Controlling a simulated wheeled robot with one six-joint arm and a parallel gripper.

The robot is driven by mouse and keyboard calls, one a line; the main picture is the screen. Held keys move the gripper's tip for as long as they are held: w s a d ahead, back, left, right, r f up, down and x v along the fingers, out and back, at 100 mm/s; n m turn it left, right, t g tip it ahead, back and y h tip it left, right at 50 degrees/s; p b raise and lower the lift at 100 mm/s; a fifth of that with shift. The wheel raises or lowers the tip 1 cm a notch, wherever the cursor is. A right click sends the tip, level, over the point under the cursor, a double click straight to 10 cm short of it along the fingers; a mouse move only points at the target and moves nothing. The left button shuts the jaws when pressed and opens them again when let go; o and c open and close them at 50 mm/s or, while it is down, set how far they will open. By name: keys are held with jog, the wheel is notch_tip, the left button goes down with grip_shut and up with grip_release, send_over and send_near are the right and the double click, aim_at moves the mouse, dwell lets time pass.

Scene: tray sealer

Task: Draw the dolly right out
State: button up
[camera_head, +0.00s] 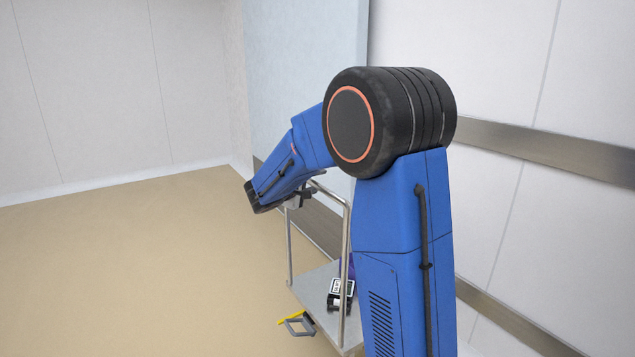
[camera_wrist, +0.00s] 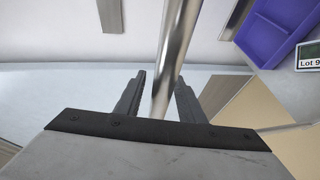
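The dolly is a grey metal cart with a flat deck (camera_head: 313,283) and an upright tubular handle (camera_head: 346,245). It stands beside the wall, partly hidden behind my blue arm. My gripper (camera_head: 304,196) is at the top of the handle. In the wrist view, a shiny handle bar (camera_wrist: 172,60) runs between the two dark fingers of my gripper (camera_wrist: 158,95). The bar lies close to the right finger, with a narrow gap at the left finger, so the fingers look open around it. Whether a finger touches the bar is unclear.
A black-and-white labelled item (camera_head: 340,293) lies on the deck. A purple bin (camera_wrist: 270,28) and a label (camera_wrist: 308,56) show in the wrist view. A yellow piece and a grey frame (camera_head: 299,324) are at the deck's near side. A wall with metal rails (camera_head: 540,146) is right; floor left is clear.

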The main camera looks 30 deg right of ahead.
grip_shut()
jog(key=shift+a, duration=0.1)
